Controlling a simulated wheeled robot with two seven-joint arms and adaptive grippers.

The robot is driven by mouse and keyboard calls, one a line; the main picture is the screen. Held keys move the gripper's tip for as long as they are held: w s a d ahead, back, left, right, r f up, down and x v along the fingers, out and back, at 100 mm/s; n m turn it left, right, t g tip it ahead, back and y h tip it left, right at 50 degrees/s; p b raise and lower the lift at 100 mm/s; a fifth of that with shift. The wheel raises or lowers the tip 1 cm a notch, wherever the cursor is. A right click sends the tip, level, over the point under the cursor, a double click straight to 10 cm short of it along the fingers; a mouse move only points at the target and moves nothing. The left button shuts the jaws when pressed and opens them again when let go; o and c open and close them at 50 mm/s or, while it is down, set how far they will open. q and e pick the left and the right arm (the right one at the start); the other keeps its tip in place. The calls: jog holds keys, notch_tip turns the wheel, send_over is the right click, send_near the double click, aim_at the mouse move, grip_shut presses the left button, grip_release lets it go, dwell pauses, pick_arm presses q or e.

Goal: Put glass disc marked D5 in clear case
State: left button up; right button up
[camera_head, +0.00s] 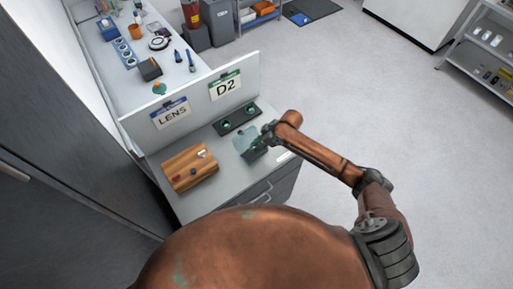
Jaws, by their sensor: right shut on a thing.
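My right gripper (264,139) reaches in from the right over the bench. It is shut on a small greenish glassy thing (257,143), mostly hidden by the fingers; no D5 mark can be read on it. Beside the gripper, a see-through bluish panel (242,139) stands tilted above a dark base (253,156); together they look like the clear case with its lid up. I cannot tell whether the held thing touches the case. A black holder (237,119) behind it shows two greenish round spots. My left gripper is not in view.
A wooden box (189,168) stands left of the case. A white partition (196,95) with LENS (170,113) and D2 (225,86) signs rises behind. Beyond it, another bench holds several small items. Bare bench top (211,201) lies in front; open floor is at right.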

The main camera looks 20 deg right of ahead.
jog(key=shift+w+a+f+p, duration=0.15)
jog(key=shift+f+p, duration=0.45)
jog(key=shift+f, duration=1.2)
jog(key=shift+f, duration=0.15)
jog(key=o, duration=0.9)
jog(key=shift+c, duration=0.2)
jog(key=b+v, duration=0.1)
jog(key=v, duration=1.1)
jog(key=shift+r, duration=0.2)
